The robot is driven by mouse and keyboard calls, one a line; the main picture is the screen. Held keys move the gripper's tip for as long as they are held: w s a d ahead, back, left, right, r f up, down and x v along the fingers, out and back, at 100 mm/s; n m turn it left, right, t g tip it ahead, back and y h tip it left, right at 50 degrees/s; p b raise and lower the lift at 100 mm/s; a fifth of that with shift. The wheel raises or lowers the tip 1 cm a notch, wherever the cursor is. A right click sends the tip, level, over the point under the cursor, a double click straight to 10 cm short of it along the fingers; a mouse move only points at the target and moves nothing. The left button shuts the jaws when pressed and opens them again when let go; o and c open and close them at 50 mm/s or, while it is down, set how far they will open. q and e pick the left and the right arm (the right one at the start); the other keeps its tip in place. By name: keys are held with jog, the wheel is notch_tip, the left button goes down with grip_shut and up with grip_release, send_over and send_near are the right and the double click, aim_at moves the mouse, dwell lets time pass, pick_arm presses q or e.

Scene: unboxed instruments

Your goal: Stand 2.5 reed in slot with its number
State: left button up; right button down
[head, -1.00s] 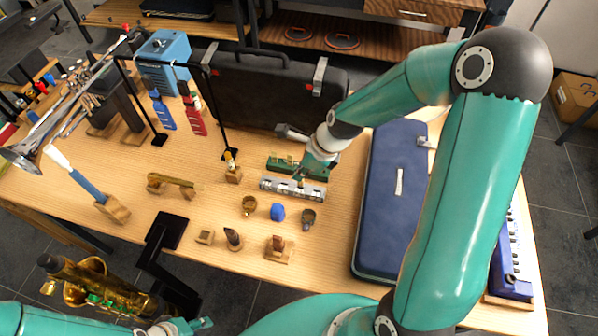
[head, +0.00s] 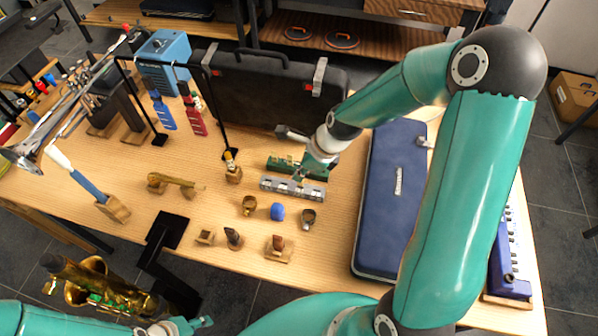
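A green rack (head: 281,163) with pale reed-like pieces lies on the table, left of my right gripper. A grey slotted holder (head: 283,188) lies just in front of it; its slot numbers are too small to read. My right gripper (head: 301,177) points down over the right part of the holder, near the green rack. Its fingertips are small and partly hidden, so I cannot tell whether they grip a reed. I cannot pick out the 2.5 reed. My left gripper (head: 205,322) is low at the bottom edge, away from the holder; its finger state is unclear.
Brass and dark ligatures (head: 249,205), a blue piece (head: 277,211) and small wooden stands (head: 278,254) sit in front of the holder. A blue case (head: 385,225) lies right, a black case (head: 270,90) stands behind. A saxophone (head: 85,283) is at lower left.

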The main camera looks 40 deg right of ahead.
aim_at(300, 185)
jog(key=shift+f, duration=0.5)
dwell(0.5)
dwell(0.7)
jog(key=shift+f+b, duration=0.6)
jog(key=shift+f, duration=0.7)
dwell(0.6)
dwell(0.4)
jog(key=c, duration=1.2)
grip_release()
jog(key=shift+c, duration=0.2)
jog(key=shift+r, duration=0.2)
jog(key=shift+d+r, duration=0.15)
jog(key=shift+r, duration=0.1)
jog(key=v, duration=1.1)
jog(key=shift+r, duration=0.1)
